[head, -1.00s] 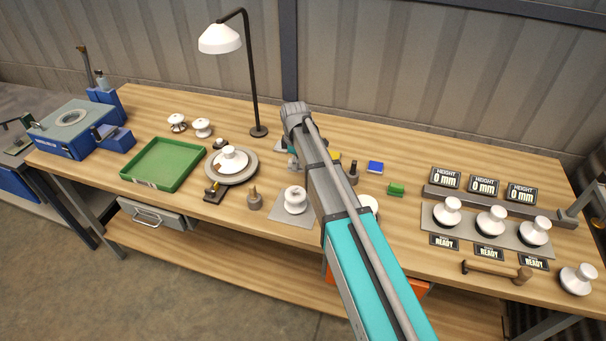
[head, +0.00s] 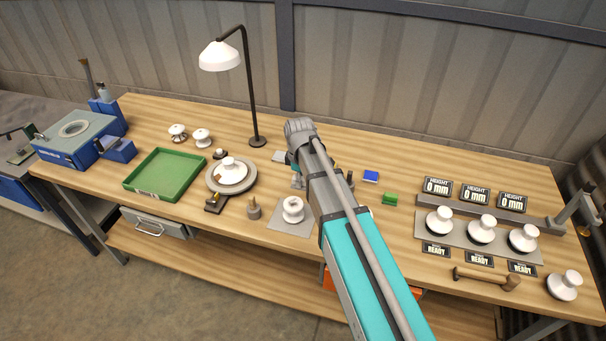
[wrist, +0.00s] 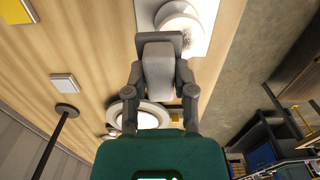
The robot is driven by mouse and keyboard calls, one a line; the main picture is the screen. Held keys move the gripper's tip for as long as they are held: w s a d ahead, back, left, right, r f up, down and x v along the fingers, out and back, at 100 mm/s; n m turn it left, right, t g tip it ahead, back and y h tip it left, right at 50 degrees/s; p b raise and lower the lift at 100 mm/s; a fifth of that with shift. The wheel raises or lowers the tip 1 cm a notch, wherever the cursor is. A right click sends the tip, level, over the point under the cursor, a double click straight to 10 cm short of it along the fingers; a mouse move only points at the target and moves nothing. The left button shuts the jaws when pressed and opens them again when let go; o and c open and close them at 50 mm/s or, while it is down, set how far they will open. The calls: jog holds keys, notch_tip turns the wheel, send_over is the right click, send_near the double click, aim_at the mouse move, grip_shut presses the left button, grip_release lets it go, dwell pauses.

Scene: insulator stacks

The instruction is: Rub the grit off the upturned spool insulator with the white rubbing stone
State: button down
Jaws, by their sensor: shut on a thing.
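A white spool insulator (head: 292,211) stands on a grey mat (head: 277,225) near the front middle of the bench. My gripper (wrist: 158,62) is shut on a pale block, which looks like the white rubbing stone (wrist: 158,78). In the head view my forearm hides most of the gripper; a grey part of it shows just behind the insulator. Contact between stone and insulator cannot be made out.
A turntable (head: 246,187) carrying an insulator and a green tray (head: 165,176) are at left. A lamp (head: 257,141) stands behind. A wooden peg tool (head: 254,208) is left of the mat. Blue (head: 371,176) and green (head: 390,199) blocks and several insulators are at right.

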jog(key=s, duration=0.1)
jog(key=s+r, duration=0.1)
jog(key=s+r+p, duration=0.1)
jog(key=shift+s+d, duration=0.1)
jog(key=shift+d, duration=0.15)
jog(key=shift+f, duration=0.1)
